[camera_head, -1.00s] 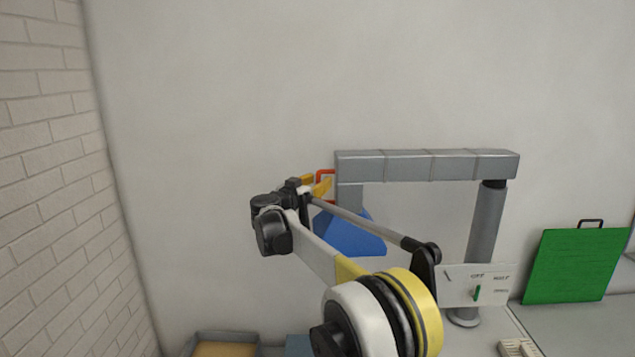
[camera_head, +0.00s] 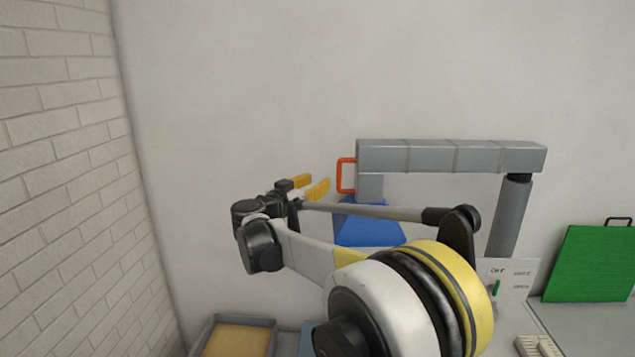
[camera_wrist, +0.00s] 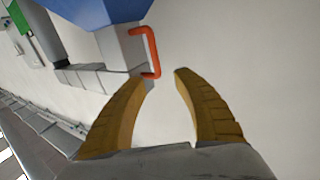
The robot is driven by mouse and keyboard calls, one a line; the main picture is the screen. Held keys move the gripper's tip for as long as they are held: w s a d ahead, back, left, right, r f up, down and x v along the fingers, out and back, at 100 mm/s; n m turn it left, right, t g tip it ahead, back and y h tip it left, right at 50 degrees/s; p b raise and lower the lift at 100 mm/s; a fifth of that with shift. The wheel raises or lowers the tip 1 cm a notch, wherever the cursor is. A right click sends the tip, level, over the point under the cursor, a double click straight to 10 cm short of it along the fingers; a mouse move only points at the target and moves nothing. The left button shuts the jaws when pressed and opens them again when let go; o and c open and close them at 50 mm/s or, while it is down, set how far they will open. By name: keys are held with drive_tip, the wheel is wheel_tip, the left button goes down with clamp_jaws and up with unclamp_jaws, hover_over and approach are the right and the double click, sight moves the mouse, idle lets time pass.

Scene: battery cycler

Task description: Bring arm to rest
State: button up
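My gripper (camera_head: 312,187) has yellow-orange fingers and is raised in front of the wall, left of the orange-red handle (camera_head: 346,176) in the head view. In the wrist view my gripper (camera_wrist: 163,75) has its two fingers spread apart with only pale wall between them. The handle (camera_wrist: 152,50) shows just beyond the left fingertip there; I cannot tell from this view whether they touch, but the head view shows a gap. My arm is bent, with its elbow close to the camera.
A grey beam (camera_head: 450,157) stands on a grey post (camera_head: 510,220), with a blue part (camera_head: 368,226) beneath. A switch panel (camera_head: 508,275) and green board (camera_head: 590,265) are right. A tray (camera_head: 205,338) is low left, near the brick wall (camera_head: 60,150). Bare wall lies above.

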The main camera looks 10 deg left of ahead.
drive_tip(key=s+d+r+n+t+y+b, duration=0.2)
drive_tip(key=d+r+n+t+y+b, duration=0.15)
drive_tip(key=d+r+y+b, duration=0.35)
drive_tip(key=s+d+f+n+y+b, duration=0.2)
drive_tip(key=s+f+n+y+b, duration=0.15)
drive_tip(key=s+b, duration=0.3)
drive_tip(key=s+d+f+g+h+b, duration=0.1)
drive_tip(key=s+d+f+g+b, duration=0.3)
drive_tip(key=s+d+f, duration=0.3)
drive_tip(key=s+d+f+m+g+h+b, duration=0.1)
drive_tip(key=s+d+f+g+b, duration=0.3)
drive_tip(key=s+f, duration=1.3)
drive_tip(key=s+d+f+m+g+h+b, duration=0.1)
drive_tip(key=s+d+f+g+b, duration=0.4)
drive_tip(key=f, duration=1.7)
drive_tip(key=s+d+b, duration=0.1)
drive_tip(key=s+d, duration=0.4)
drive_tip(key=s, duration=0.3)
drive_tip(key=shift+f, duration=0.2)
drive_tip(key=shift+c, duration=0.2)
